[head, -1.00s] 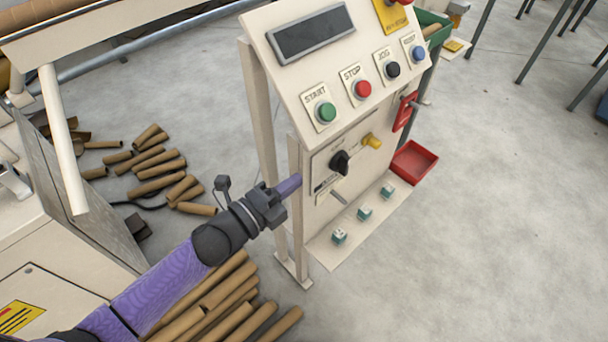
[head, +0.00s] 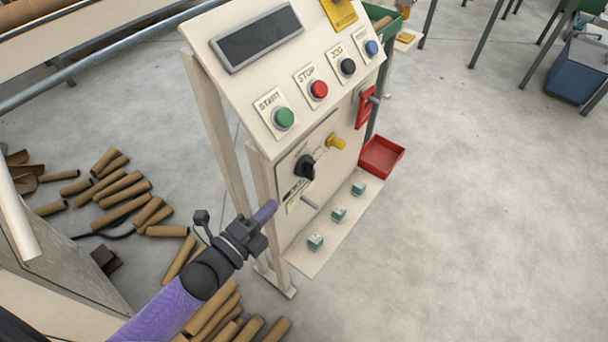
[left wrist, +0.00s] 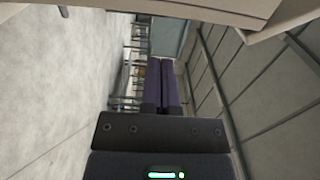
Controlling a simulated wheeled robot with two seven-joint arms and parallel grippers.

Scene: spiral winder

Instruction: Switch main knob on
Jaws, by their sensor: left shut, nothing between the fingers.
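The black rotary knob (head: 304,167), which looks like the main knob, sits on the lower plate of the cream control panel (head: 225,120). Its setting is too small to read. My left gripper (head: 266,212) is shut and empty. It is to the left of and below the knob in the head view, apart from it. Its purple fingers lie together in the left wrist view (left wrist: 161,85); the knob is not seen there. My right gripper is not in view.
Cardboard tubes (head: 125,190) lie on the floor at left.

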